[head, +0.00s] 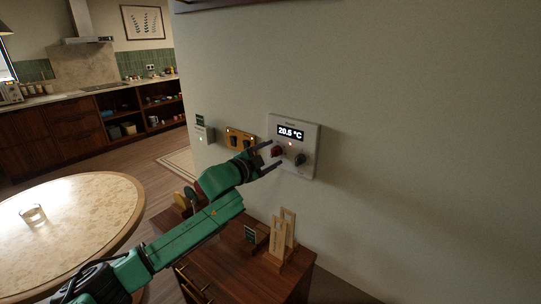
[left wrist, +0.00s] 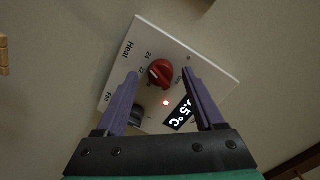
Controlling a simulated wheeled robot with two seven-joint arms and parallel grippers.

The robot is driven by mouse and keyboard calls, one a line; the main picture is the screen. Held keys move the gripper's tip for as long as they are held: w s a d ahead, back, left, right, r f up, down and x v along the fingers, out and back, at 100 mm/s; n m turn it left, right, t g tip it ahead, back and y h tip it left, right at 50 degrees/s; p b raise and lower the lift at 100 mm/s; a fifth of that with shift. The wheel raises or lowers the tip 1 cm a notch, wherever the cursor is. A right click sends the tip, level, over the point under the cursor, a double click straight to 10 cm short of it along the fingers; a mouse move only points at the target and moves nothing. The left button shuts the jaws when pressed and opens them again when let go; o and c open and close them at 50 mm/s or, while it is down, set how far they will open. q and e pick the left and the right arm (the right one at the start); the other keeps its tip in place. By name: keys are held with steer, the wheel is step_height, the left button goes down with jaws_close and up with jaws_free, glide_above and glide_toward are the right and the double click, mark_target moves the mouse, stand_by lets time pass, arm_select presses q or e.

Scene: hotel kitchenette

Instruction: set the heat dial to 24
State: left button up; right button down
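The white thermostat panel (head: 309,133) is on the wall, and its display (head: 290,132) reads 20.5 °C. The red heat dial (head: 277,151) is at its lower left, and a dark dial (head: 299,159) is at its lower right. In the left wrist view the red heat dial (left wrist: 160,73) sits between my fingers, with "Heat", "24" and "22" printed beside it. My left gripper (head: 268,157) is open, its fingers on either side of the red dial with gaps visible. The dark fan dial (left wrist: 137,117) is partly hidden by a finger. My right gripper is not in view.
A brass switch plate (head: 240,140) is on the wall left of the panel. A wooden cabinet (head: 235,268) below holds wooden stands (head: 280,238) and a small sign (head: 250,235). A round table (head: 85,205) with a glass (head: 33,216) stands at left. Wall right of the panel is clear.

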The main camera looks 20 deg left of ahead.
arm_select(q)
steer(key=shift+s, duration=0.1)
steer(key=shift+s+a+f, duration=0.1)
steer(key=shift+s+a, duration=0.1)
steer(key=shift+s, duration=0.1)
steer(key=b+v, duration=0.6)
steer(key=v, duration=0.7)
steer(key=shift+s+b, duration=0.35)
steer(key=shift+b, duration=0.05)
steer(key=shift+a, duration=0.1)
